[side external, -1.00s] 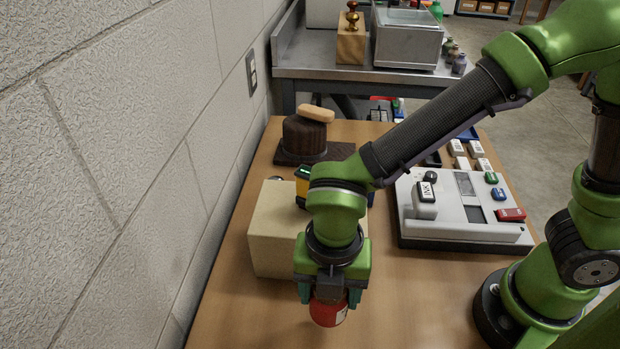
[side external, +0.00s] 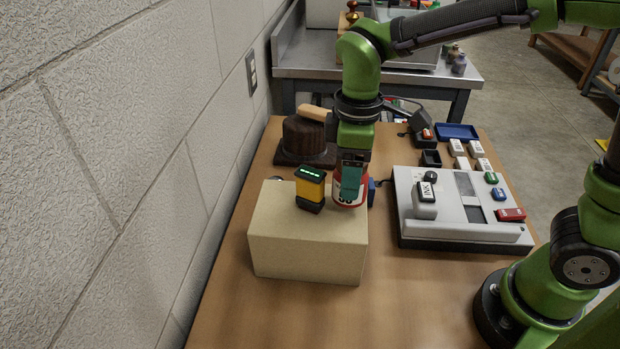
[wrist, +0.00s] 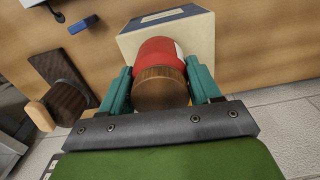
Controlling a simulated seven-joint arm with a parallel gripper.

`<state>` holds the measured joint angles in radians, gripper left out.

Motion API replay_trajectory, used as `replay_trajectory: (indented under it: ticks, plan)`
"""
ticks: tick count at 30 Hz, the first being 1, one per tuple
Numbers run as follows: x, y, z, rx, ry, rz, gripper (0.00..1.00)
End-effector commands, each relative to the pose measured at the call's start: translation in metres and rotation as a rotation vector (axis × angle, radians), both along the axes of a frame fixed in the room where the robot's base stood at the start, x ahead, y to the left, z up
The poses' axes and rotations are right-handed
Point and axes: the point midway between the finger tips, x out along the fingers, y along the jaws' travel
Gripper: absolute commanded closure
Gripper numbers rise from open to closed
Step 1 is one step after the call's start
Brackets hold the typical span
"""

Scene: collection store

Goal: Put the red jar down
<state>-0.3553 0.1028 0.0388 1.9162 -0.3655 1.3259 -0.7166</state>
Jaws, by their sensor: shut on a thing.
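The red jar (wrist: 158,52) has a brown lid and a white label patch. In the wrist view it sits between the two teal fingers of my gripper (wrist: 159,78), which is shut on it. In the side view the jar (side external: 349,203) is mostly hidden behind my gripper (side external: 350,183). It overlaps the back right corner of a beige block (side external: 310,247). I cannot tell whether its base touches the block or hangs above it.
A yellow and black device (side external: 310,188) stands on the block, close left of the jar. A dark wooden form (side external: 303,140) is behind it. A white machine (side external: 460,212) with an ink bottle is to the right. The front of the table (side external: 410,305) is clear.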

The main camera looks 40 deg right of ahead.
Motion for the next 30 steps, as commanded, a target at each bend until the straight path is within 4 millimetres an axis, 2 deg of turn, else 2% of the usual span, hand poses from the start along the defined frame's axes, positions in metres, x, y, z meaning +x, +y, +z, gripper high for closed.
replay_trajectory:
  ticks: [1, 5, 8, 12, 15, 19, 24, 27, 30]
  plan:
    - [0.020, -0.010, 0.001, 0.000, 0.001, -0.009, 0.72]
    - [0.068, -0.039, 0.003, 0.001, 0.001, -0.010, 0.72]
    - [0.107, -0.074, 0.002, -0.001, 0.002, -0.012, 0.72]
    - [0.154, -0.135, -0.005, -0.003, 0.004, -0.014, 0.72]
    - [0.181, -0.177, -0.010, -0.004, 0.001, 0.025, 0.72]
    - [0.205, -0.236, -0.021, -0.005, 0.002, 0.081, 0.72]
    - [0.220, -0.303, -0.036, -0.007, -0.002, 0.146, 0.72]
    - [0.221, -0.330, -0.042, -0.008, -0.003, 0.175, 0.72]
    - [0.221, -0.347, -0.047, -0.008, -0.005, 0.194, 0.72]
